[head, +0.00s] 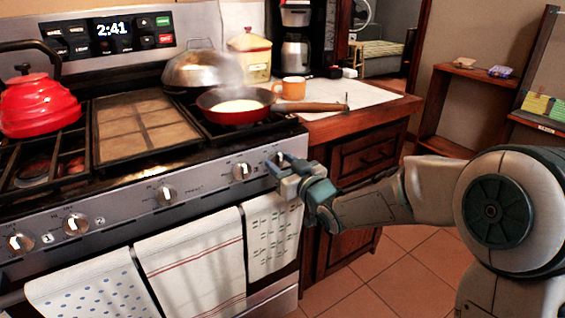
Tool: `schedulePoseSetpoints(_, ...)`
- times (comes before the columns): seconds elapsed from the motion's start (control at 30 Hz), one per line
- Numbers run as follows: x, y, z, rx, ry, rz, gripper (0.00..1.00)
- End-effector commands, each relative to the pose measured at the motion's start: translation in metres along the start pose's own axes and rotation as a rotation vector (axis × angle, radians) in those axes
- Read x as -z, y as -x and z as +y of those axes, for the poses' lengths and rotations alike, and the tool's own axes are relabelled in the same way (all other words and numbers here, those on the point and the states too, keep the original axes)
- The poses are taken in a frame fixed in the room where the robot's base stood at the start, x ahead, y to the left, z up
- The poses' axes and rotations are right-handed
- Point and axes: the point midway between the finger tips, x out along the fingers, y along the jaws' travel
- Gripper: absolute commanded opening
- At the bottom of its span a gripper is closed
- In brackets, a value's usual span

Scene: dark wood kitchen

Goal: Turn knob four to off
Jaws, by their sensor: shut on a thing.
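The stove's front panel (120,196) carries a row of several round metal knobs. The rightmost knob (278,158) is partly hidden by my gripper (281,170), which reaches in from the right and is shut on it. Another knob (241,171) sits just left of my gripper, uncovered. A middle knob (165,195) and two left knobs, one inner (75,224) and one at the far left (20,242), are clear of the gripper. The exact angle of the gripped knob is hard to see.
A red pan (235,113) with steaming pale food sits on the right burner, its handle reaching over the counter. A red pot (38,105) stands at left. Towels (190,265) hang below the knobs. A wooden cabinet (365,155) stands right of the stove.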

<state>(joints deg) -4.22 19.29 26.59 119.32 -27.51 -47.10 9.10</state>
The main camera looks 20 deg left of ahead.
Motion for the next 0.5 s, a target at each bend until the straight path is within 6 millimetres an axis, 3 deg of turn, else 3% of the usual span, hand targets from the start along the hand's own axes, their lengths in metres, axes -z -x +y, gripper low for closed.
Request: schedulePoseSetpoints(0.5,-0.0026,0.0005,-0.0003,0.000,-0.042,-0.005,0.20)
